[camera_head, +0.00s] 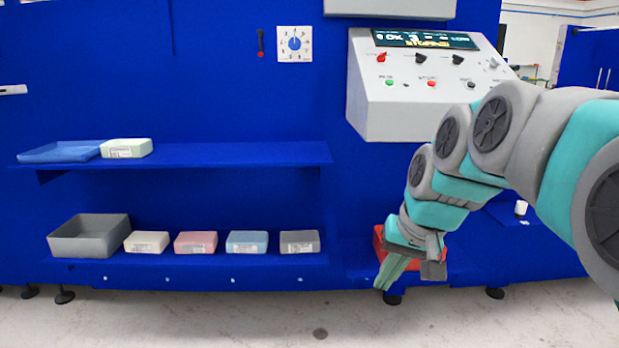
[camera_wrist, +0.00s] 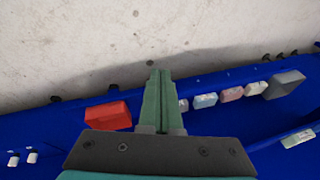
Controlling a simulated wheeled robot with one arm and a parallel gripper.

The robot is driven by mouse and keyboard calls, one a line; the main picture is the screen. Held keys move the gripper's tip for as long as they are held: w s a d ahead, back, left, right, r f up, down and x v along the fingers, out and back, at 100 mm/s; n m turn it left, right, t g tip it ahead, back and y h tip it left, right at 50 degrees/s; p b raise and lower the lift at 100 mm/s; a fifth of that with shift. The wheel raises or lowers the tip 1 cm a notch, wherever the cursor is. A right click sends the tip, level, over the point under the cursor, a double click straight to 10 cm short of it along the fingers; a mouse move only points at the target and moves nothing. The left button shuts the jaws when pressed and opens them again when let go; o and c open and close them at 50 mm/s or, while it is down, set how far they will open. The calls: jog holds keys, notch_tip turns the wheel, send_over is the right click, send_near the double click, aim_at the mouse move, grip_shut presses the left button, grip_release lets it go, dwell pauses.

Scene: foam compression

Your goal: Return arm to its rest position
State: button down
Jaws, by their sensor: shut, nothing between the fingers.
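My arm reaches in from the right in the head view. My gripper (camera_head: 385,281) points down and to the left, in front of the lower blue shelf's right part. Its green fingers are together and hold nothing. In the wrist view my gripper (camera_wrist: 160,76) is also shut, with bare floor beyond the fingertips. A red box (camera_head: 378,243) stands on the shelf behind my gripper and is partly hidden by it. The red box (camera_wrist: 108,116) shows to the left of the fingers in the wrist view, apart from them.
A grey control panel (camera_head: 366,112) with knobs and a display juts out above my gripper. Foam blocks (camera_head: 196,242) and a grey bin (camera_head: 90,240) line the lower shelf. A blue tray (camera_head: 58,152) and pale green block (camera_head: 126,149) sit on the upper shelf (camera_head: 240,154). The floor (camera_head: 230,318) in front is clear.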

jog(key=s+f+g, duration=0.1)
jog(key=s+f, duration=0.4)
jog(key=s, duration=0.3)
jog(key=s+d+f+n+g+h, duration=0.1)
jog(key=s+f+g, duration=0.1)
jog(key=s+f, duration=0.4)
jog(key=s+d+f+g+h, duration=0.1)
jog(key=s+f, duration=0.4)
jog(key=s, duration=0.6)
jog(key=shift+s+f+n+g, duration=0.3)
jog(key=shift+n+g, duration=0.1)
jog(key=shift+g, duration=0.2)
jog(key=shift+d, duration=0.1)
